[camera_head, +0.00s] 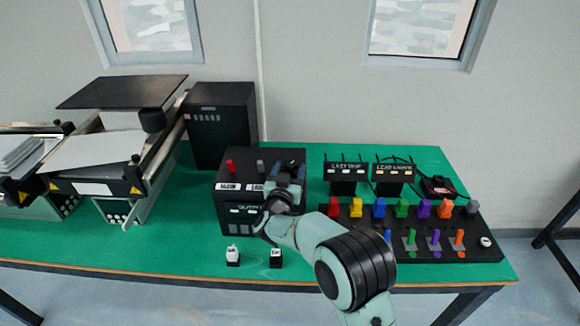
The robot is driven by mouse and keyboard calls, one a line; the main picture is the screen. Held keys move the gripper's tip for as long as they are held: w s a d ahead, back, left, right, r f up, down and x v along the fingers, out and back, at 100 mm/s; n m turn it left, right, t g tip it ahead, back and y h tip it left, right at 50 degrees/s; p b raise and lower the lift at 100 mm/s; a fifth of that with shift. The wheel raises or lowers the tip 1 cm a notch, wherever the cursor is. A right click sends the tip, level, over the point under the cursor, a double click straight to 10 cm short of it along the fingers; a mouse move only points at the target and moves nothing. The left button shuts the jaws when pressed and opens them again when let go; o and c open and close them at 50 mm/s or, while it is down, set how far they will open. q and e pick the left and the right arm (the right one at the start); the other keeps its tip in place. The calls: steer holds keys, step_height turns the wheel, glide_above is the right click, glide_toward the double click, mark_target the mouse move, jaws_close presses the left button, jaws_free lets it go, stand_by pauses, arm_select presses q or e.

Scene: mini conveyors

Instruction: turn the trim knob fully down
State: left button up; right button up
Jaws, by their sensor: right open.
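A black control box (228,208) with white labels stands near the middle of the green table. On its top are a red knob (231,167) at the left and a grey knob (260,166) in the middle. My right arm comes in from the lower right. My right gripper (291,172) is open over the right part of the box top, and whatever lies under it is largely hidden. I cannot tell whether it touches anything there. The labels are too small to tell which knob is the trim knob. My left gripper is out of view.
A black panel (445,255) with several coloured switches lies to the right of my arm. Two small signs (346,170) stand behind it. Conveyors (100,155) and a tall black box (222,125) are at the left.

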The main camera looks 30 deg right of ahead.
steer(key=shift+w+d, duration=0.35)
steer(key=shift+w, duration=0.05)
